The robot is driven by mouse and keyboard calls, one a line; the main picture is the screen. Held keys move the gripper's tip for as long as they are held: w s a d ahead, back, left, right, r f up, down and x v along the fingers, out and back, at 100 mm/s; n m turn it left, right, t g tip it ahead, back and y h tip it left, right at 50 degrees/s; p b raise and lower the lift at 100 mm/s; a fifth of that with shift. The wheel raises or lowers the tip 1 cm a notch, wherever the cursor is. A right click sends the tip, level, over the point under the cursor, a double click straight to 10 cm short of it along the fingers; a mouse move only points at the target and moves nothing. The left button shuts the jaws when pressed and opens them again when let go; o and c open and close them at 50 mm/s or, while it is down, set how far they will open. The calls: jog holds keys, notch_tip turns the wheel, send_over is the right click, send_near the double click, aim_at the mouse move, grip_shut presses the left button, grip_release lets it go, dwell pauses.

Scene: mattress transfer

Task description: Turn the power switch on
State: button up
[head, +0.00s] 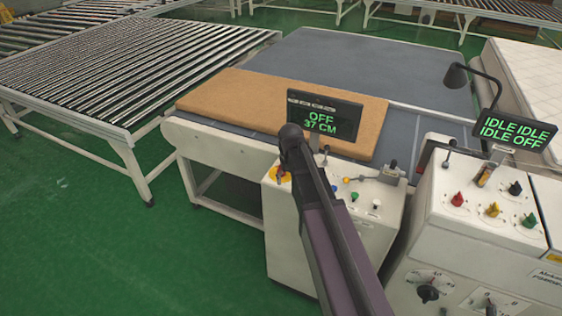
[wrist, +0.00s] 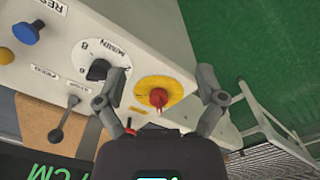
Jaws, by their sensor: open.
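A red rotary knob on a round yellow plate (wrist: 158,97), which looks like the power switch, sits on the white control panel in the wrist view. The yellow plate (head: 280,175) is partly hidden behind my arm in the head view. My gripper (wrist: 163,76) is open and empty, with one finger on each side of the yellow plate. Whether the fingers touch the panel cannot be told. A black knob (wrist: 98,70) marked MAIN is beside the left finger. The panel display (head: 325,118) reads OFF and 37 CM.
Smaller coloured buttons (head: 354,196) and a lever lie right of my arm. A second console (head: 480,230) with several knobs and an IDLE/OFF display (head: 515,132) stands at the right. A brown mattress slab (head: 240,100) lies behind. Green floor is clear at the left.

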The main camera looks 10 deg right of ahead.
jog(key=w+r+n+p, duration=0.1)
jog(key=w+r+p, duration=0.3)
jog(key=w, duration=0.9)
notch_tip(320, 180, up, 2)
jog(key=shift+w+r+p, duration=0.1)
jog(key=shift+w+p, duration=0.3)
notch_tip(320, 180, down, 14)
jog(key=b, duration=1.3)
jog(key=shift+r+b, duration=0.1)
jog(key=shift+b, duration=0.3)
jog(key=c, duration=1.2)
